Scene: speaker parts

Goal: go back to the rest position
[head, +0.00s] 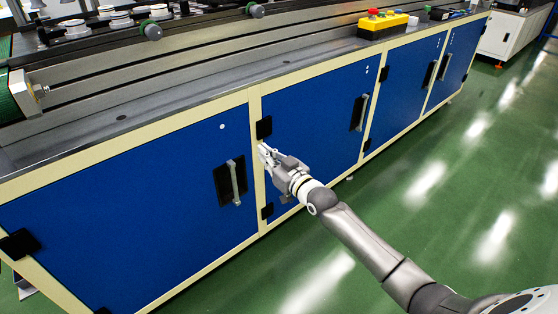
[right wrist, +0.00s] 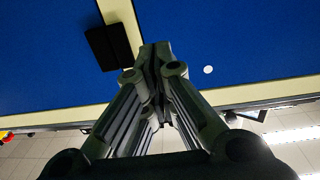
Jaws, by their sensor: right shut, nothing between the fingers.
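My right gripper (head: 264,150) is shut and empty in the head view. It is in front of the blue cabinet, by the cream post (head: 257,150) between two blue doors, just below a black hinge (head: 264,128). In the right wrist view the closed fingers (right wrist: 155,52) point toward the blue panel and cream frame. I cannot tell whether the fingertips touch the cabinet. My right arm reaches in from the lower right. My left gripper is not in view.
The cabinet's blue doors (head: 120,220) carry protruding handles (head: 236,182). A dark worktop (head: 150,105) runs above them, with a yellow control box (head: 383,25) bearing a red button at the back. The green floor (head: 430,180) to the right is clear.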

